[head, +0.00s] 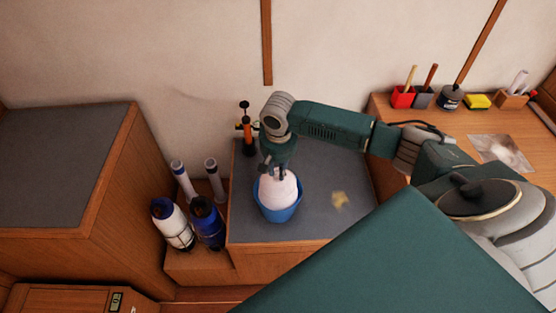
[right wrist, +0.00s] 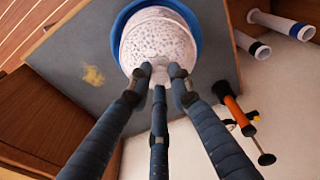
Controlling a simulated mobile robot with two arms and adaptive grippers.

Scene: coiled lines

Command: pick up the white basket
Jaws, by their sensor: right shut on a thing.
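The white basket (head: 279,192) shows as a pale rounded shape inside a blue tub (head: 279,213) on the grey-topped counter. In the right wrist view the white basket (right wrist: 158,42) has a speckled or perforated side, and the blue tub (right wrist: 121,22) curves around it. My right gripper (head: 272,172) reaches down from above and is shut on the white basket. Its fingertips (right wrist: 160,74) meet the basket's edge. Whether the basket touches the tub's floor is hidden. My left gripper is not in view.
An orange and black pump-like tool (head: 248,132) stands behind the tub. White and blue bottles (head: 172,222) and rolled tubes stand to the left, lower down.

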